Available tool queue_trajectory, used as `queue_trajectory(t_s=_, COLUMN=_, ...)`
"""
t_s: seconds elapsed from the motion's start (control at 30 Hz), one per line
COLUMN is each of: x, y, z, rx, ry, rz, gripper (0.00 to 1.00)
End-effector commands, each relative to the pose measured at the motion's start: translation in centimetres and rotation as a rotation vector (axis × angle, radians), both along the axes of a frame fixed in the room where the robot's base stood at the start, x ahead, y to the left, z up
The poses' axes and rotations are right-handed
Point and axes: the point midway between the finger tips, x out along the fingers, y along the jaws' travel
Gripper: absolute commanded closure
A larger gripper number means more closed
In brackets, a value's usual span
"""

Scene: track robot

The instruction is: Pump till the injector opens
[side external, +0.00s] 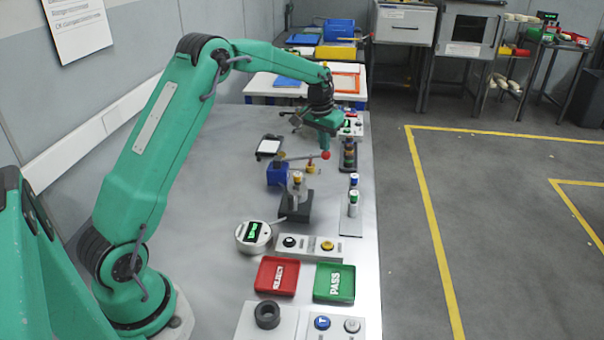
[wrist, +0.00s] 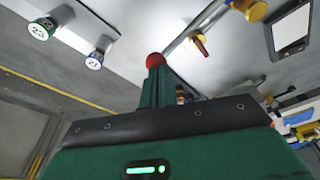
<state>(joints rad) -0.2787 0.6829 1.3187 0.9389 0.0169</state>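A blue hand pump (side external: 277,174) stands on the grey bench, with a lever (side external: 303,157) reaching right to a red ball knob (side external: 326,155). The lever looks near level. My gripper (side external: 325,148) points down over the knob. In the wrist view its green fingers (wrist: 157,72) are together, with the red knob (wrist: 155,60) right at their tips; I cannot tell if they touch it. A clear vessel with a yellowish part, perhaps the injector (side external: 297,184), sits in a dark stand (side external: 295,207). A round gauge (side external: 253,236) has a lit green display, too small to read.
A red REJECT tray (side external: 277,276) and a green PASS tray (side external: 334,283) lie near the front. A button box (side external: 309,246) is beside the gauge. Small vials (side external: 353,198) stand at the right edge. The bench's left side is clear.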

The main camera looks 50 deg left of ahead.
Motion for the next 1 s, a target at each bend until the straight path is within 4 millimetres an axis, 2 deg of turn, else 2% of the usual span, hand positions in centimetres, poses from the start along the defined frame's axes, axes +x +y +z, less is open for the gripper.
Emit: queue_trajectory(t_s=1.0, x=-0.1, y=0.0, z=-3.0, rx=-0.001, ry=0.004, rz=0.001, gripper=1.00)
